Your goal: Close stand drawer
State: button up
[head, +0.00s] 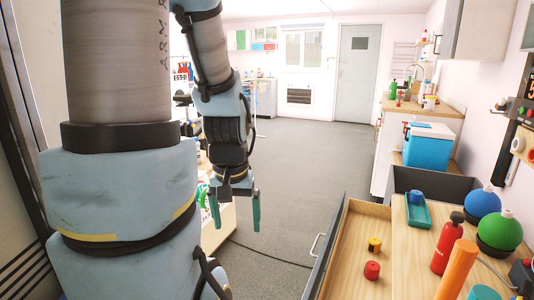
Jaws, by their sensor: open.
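The stand (408,262) is at the lower right, with a wooden top. Its drawer (350,235) is pulled out toward the left and stands open. The drawer's dark front panel carries a pale bar handle (317,246) on its outer side. Inside the drawer lie a red piece (372,270) and a yellow and black piece (374,244). My gripper (235,214) points down with its two green-grey fingers spread. It is empty, to the left of the handle in the picture and apart from the drawer. The drawer's near end is cut off by the frame.
A blue cooler (428,148) is behind. Grey floor (300,150) is open beyond; a cable crosses it near the drawer.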

aim_at(345, 279)
jog(key=i+j+u, duration=0.1)
jog(key=u, duration=0.35)
jog(key=i+j+u, duration=0.15)
jog(key=u, duration=0.35)
jog(key=i+j, duration=0.2)
jog(key=i+j+z, duration=0.1)
jog(key=z, duration=0.4)
jog(key=i+j+z, duration=0.2)
jog(key=z, duration=0.25)
